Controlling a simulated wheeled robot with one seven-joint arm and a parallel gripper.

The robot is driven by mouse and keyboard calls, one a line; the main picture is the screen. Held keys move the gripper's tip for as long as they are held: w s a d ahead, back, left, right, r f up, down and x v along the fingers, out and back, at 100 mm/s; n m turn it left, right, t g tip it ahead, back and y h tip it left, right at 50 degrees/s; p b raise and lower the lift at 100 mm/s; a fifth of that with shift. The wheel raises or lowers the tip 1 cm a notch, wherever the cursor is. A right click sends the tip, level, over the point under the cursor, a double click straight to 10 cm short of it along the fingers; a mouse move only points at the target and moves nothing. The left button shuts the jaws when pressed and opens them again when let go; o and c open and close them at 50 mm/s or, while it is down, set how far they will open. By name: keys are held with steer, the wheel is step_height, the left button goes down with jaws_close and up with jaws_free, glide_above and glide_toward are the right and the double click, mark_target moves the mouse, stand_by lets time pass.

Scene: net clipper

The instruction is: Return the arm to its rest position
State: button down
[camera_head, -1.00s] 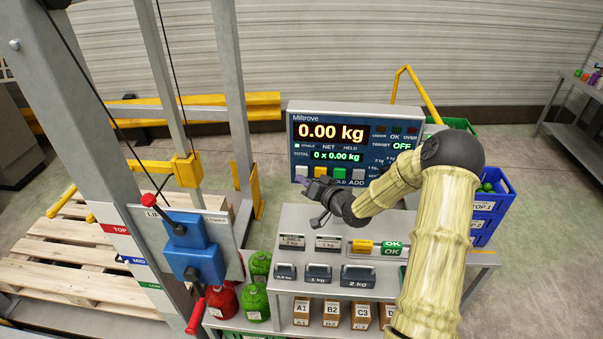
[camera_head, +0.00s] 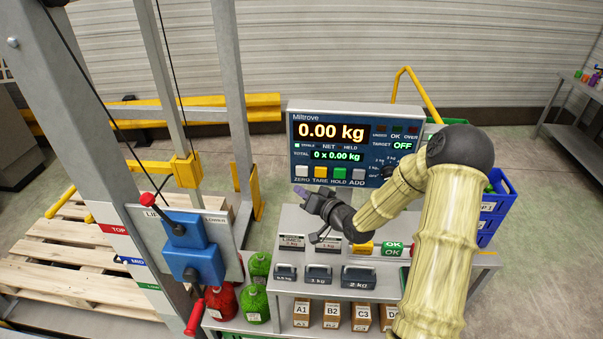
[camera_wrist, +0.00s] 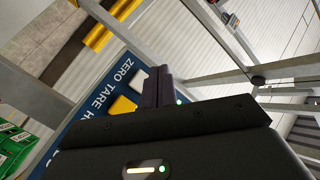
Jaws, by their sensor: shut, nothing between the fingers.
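My gripper (camera_head: 306,197) is in front of the lower left of the scale's display panel, above the metal bench, with my arm reaching in from the right. Its fingers are shut and hold nothing. In the wrist view the dark fingers (camera_wrist: 158,86) are together, with the panel's ZERO and TARE buttons just beyond them. The display panel (camera_head: 340,120) reads 0.00 kg, and its TARGET field reads OFF. Whether the fingers touch the panel cannot be told.
Several labelled weights (camera_head: 318,274) lie on the bench, with labelled boxes (camera_head: 331,315) below. Red (camera_head: 221,303) and green (camera_head: 254,304) net bags stand to the left. A grey post frame (camera_head: 228,100) with a blue lever box (camera_head: 192,248) rises at left. Blue crates (camera_head: 497,215) stand at right.

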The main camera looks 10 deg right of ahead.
stand_by(0.4)
steer(key=s+f+n+g+h+b, duration=0.2)
steer(key=s+g+h+b, duration=0.3)
steer(key=s+g, duration=0.7)
steer(key=s+h, duration=0.2)
steer(key=s, duration=1.3)
steer(key=shift+s+a+f+b, duration=0.15)
steer(key=shift+a+f+b, duration=0.1)
steer(key=shift+f+b, duration=0.1)
